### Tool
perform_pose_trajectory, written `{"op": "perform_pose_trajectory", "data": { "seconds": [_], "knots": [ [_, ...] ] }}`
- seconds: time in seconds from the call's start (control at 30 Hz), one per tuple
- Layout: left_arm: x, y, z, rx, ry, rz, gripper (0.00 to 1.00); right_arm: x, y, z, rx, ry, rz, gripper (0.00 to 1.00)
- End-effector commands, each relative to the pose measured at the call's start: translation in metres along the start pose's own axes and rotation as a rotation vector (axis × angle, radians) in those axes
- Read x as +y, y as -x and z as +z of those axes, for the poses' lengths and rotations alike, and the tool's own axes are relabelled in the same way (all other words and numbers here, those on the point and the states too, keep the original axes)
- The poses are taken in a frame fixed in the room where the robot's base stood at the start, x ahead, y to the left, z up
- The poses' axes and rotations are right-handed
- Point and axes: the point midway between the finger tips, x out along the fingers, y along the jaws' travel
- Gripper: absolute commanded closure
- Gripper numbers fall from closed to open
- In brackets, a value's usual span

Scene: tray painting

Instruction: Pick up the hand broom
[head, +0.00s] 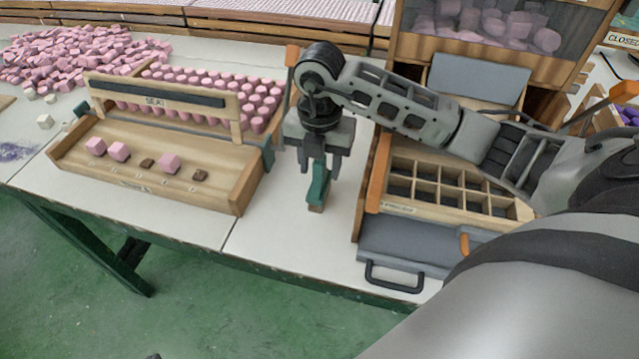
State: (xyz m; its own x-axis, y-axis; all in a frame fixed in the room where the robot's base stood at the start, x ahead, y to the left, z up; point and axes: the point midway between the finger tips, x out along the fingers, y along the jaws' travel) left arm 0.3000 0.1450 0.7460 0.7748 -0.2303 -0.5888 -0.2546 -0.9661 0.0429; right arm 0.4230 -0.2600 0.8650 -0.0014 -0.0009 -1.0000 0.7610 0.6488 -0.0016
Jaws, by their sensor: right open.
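A small upright teal piece with a brown lower end (318,188), which looks like the hand broom, stands on the white table between the wooden tray and the compartment box. My right gripper (318,158) points down directly over it. Its fingers are open, one on each side of the teal piece's upper part, which they partly hide. I cannot tell whether the fingers touch it. My left gripper is not in view.
A wooden tray (222,192) with pink cubes stands on the left, with rows of pink pieces behind it. A wooden compartment box (440,212) with a grey, handled front stands close on the right. A pink cube pile (70,62) lies at the back left. The table's front edge is near.

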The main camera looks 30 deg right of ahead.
Motion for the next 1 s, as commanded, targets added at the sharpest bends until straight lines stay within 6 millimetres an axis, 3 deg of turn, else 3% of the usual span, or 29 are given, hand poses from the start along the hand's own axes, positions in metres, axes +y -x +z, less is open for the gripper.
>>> {"op": "perform_pose_trajectory", "data": {
  "seconds": [0.13, 0.4, 0.57, 1.0],
  "knots": [
    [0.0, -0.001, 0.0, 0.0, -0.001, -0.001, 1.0, 0.0, -0.016, -0.001, 0.001, 0.001, 0.001, 0.56],
    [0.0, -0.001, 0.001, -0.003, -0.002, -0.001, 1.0, 0.0, -0.019, 0.0, -0.001, 0.002, 0.002, 0.56],
    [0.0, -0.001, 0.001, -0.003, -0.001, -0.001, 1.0, 0.001, -0.018, 0.0, 0.0, 0.001, 0.002, 1.0],
    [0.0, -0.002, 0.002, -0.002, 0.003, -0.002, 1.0, 0.001, -0.012, 0.001, -0.002, 0.0, 0.005, 1.0]
  ]
}}
